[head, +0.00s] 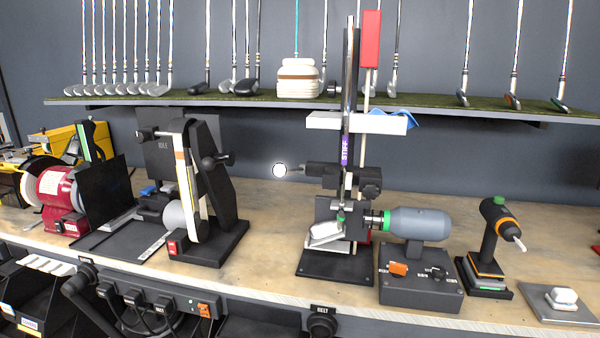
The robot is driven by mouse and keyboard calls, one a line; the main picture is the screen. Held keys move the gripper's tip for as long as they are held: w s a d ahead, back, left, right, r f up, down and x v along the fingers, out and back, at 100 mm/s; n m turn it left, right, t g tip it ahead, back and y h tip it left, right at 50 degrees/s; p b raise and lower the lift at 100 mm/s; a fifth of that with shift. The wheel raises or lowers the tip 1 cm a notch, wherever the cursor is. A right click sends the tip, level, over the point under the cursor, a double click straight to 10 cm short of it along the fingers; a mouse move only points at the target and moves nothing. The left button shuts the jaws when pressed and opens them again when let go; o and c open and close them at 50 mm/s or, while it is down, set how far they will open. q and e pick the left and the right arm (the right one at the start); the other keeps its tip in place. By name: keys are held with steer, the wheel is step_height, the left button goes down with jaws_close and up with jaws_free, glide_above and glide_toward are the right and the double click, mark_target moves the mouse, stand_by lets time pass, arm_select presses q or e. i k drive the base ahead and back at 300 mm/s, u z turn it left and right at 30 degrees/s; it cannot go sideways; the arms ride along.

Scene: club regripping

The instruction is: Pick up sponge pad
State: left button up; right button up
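A small white rounded pad (562,297), which looks like the sponge pad, lies on a flat grey plate (546,308) at the right front edge of the workbench. A larger white, rounded stack with a brown band (298,80) sits on the shelf; I cannot tell what it is. Neither of my grippers shows in the head view.
The wooden bench (270,245) holds a belt sander (205,200), a red grinder (62,190), a tall clamp stand (348,180), a grey motor unit (420,225) and an orange-black tool (495,225). Golf clubs (463,75) stand along the shelf (450,108).

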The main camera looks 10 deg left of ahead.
mark_target(560, 298)
steer(key=z, duration=1.25)
